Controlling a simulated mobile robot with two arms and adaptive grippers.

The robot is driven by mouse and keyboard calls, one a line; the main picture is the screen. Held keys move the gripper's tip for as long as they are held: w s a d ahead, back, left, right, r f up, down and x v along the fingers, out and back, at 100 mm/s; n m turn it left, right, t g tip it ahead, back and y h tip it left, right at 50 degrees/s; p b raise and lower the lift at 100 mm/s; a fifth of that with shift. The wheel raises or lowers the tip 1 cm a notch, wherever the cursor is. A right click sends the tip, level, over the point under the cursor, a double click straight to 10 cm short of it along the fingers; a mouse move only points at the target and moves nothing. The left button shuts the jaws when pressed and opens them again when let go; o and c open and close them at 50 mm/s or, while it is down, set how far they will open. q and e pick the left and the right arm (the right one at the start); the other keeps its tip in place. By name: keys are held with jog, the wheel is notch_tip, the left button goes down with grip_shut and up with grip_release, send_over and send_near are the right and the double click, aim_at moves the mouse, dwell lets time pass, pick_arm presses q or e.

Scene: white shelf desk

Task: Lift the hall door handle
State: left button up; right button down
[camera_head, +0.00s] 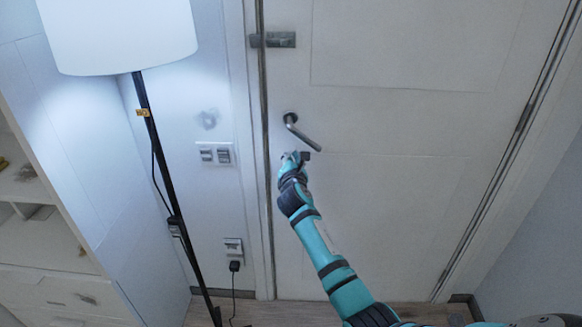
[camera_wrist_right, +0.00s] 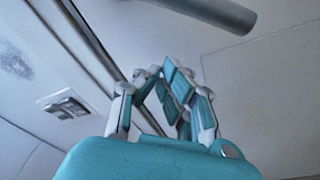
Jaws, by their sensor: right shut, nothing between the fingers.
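The door handle (camera_head: 303,133) is a grey metal lever on the white door (camera_head: 400,120), near the door's left edge. It slopes down to the right from its round mount. My right gripper (camera_head: 303,156) is shut and empty, just below the lever in the head view. In the right wrist view the handle (camera_wrist_right: 215,12) is a thick grey bar at the top, and the shut fingers (camera_wrist_right: 166,75) point up below it with a visible gap. My left gripper is not in view.
A floor lamp with a white shade (camera_head: 120,35) and black pole stands left of the door. A light switch (camera_head: 215,153) and a socket with a plug (camera_head: 234,250) are on the wall. A latch (camera_head: 274,40) sits above the handle. White shelves (camera_head: 40,240) are at the far left.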

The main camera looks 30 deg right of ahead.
aim_at(312, 142)
jog(key=r, duration=0.1)
jog(key=s+d+r, duration=0.1)
jog(key=s+p, duration=0.1)
jog(key=shift+d+r, duration=0.25)
jog(key=shift+r, duration=0.15)
jog(key=d+r+n+p, duration=0.1)
jog(key=n+p, duration=0.1)
jog(key=p, duration=0.2)
jog(key=s+d+r+n+p, duration=0.1)
jog(key=n+p, duration=0.1)
jog(key=p, duration=0.2)
jog(key=d+r+n+g+h+p, duration=0.1)
jog(key=n+p, duration=0.1)
jog(key=p, duration=0.3)
jog(key=shift+s+r, duration=0.3)
jog(key=shift+s, duration=0.1)
jog(key=shift+s+d+r+n+p, duration=0.1)
jog(key=shift+d+n+p, duration=0.05)
jog(key=shift+n+p, duration=0.65)
